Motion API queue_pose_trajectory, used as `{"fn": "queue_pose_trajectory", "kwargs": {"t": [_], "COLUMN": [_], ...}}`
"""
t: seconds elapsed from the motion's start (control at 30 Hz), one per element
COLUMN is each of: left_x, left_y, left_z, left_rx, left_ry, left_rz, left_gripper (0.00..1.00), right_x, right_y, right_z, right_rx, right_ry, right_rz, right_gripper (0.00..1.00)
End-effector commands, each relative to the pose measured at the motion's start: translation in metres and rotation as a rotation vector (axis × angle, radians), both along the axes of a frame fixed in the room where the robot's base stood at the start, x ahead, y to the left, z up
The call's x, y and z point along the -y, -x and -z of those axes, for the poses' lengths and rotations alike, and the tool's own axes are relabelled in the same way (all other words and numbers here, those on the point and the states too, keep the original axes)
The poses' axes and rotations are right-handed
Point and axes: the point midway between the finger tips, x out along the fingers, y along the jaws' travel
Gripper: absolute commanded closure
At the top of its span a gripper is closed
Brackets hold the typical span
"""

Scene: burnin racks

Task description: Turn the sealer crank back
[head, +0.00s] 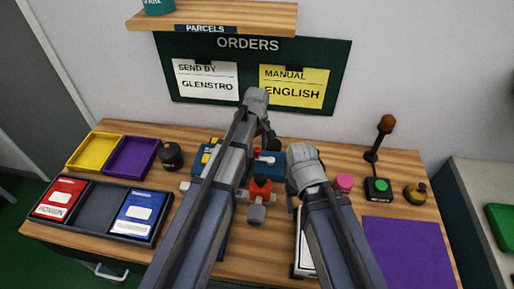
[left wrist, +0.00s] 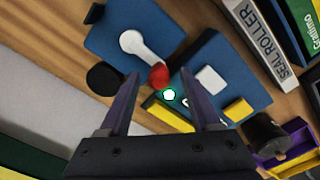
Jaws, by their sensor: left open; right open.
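The sealer crank is a white arm (left wrist: 143,46) with a red knob (left wrist: 158,76), mounted on a blue base (left wrist: 108,28) in the left wrist view. In the head view, the white crank (head: 266,159) and blue base (head: 272,170) show partly between my arms. My left gripper (left wrist: 160,82) is open, with the red knob between its fingertips in the picture; contact cannot be told. In the head view, my left gripper (head: 268,133) is partly hidden by its arm. My right gripper (head: 293,188) is open, beside the base on its right, mostly hidden.
A blue box (left wrist: 222,72) with white and yellow blocks and a green light stands beside the crank. A red-orange object (head: 260,187) stands in front of it. A dark tray (head: 98,208) with booklets lies left. A purple mat (head: 405,250) is bare at the right.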

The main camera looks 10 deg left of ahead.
Motion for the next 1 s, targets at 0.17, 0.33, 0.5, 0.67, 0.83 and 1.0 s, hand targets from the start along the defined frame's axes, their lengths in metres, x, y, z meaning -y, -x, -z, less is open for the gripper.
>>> {"fn": "queue_pose_trajectory", "kwargs": {"t": [0.17, 0.33, 0.5, 0.67, 0.83, 1.0], "left_x": [0.000, 0.000, 0.000, 0.000, 0.000, 0.000], "left_y": [0.000, 0.000, 0.000, 0.000, 0.000, 0.000], "left_z": [-0.009, -0.027, -0.050, -0.070, -0.079, -0.078], "left_rx": [0.000, 0.000, 0.000, 0.000, 0.000, 0.000], "left_ry": [0.000, 0.000, 0.000, 0.000, 0.000, 0.000], "left_rz": [0.000, 0.000, 0.000, 0.000, 0.000, 0.000], "left_gripper": [0.36, 0.36, 0.36, 0.36, 0.36, 0.36], "right_x": [0.000, 0.000, 0.000, 0.000, 0.000, 0.000], "right_y": [0.000, 0.000, 0.000, 0.000, 0.000, 0.000], "right_z": [-0.009, -0.027, -0.050, -0.070, -0.079, -0.077], "right_rx": [0.000, 0.000, 0.000, 0.000, 0.000, 0.000], "right_ry": [0.000, 0.000, 0.000, 0.000, 0.000, 0.000], "right_rz": [0.000, 0.000, 0.000, -0.001, -0.001, -0.001], "right_gripper": [0.36, 0.36, 0.36, 0.36, 0.36, 0.36]}}
